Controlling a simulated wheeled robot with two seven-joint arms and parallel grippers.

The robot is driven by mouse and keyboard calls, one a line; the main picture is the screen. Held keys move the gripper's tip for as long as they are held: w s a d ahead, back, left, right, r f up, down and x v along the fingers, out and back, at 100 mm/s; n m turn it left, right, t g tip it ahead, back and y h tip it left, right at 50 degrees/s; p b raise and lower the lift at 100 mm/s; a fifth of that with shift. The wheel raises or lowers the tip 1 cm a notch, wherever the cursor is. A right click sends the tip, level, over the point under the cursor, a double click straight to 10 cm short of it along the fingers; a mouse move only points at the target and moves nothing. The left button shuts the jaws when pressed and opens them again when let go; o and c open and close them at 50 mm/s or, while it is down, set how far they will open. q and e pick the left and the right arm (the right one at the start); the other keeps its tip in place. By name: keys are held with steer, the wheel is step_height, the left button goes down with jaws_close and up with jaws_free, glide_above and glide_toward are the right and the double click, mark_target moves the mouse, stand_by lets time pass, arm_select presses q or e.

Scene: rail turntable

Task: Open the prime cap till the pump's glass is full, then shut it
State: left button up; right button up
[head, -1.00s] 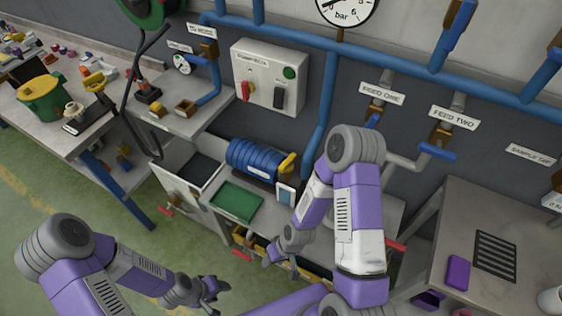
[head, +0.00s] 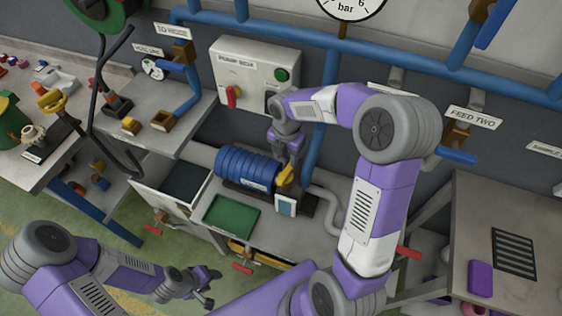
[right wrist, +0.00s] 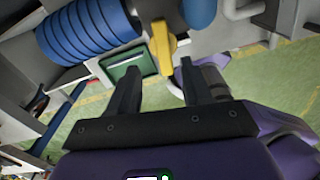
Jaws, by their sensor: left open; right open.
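The blue ribbed pump (head: 245,168) lies on the bench below the grey control box. A yellow handle-like piece (head: 286,177), apparently the prime cap, is at its right end. It also shows in the right wrist view (right wrist: 161,45). My right gripper (head: 289,155) is open just above it; in the wrist view the yellow piece lies between and just beyond the fingertips (right wrist: 155,66), not visibly gripped. A small pale panel (head: 286,206), possibly the glass, stands in front; its level cannot be read. My left gripper (head: 208,287) is open and empty, low at the front.
A green tray (head: 231,217) lies in front of the pump. A control box (head: 254,75) with a red switch and green button hangs behind. Red-handled valves (head: 243,267) are below the bench edge. A grey bench (head: 470,215) with a purple block stands right.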

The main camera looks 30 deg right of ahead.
mark_target(287, 172)
steer(key=f, duration=0.2)
steer(key=f+b, duration=0.1)
steer(key=f, duration=0.4)
steer(key=shift+s, duration=0.35)
jaws_close()
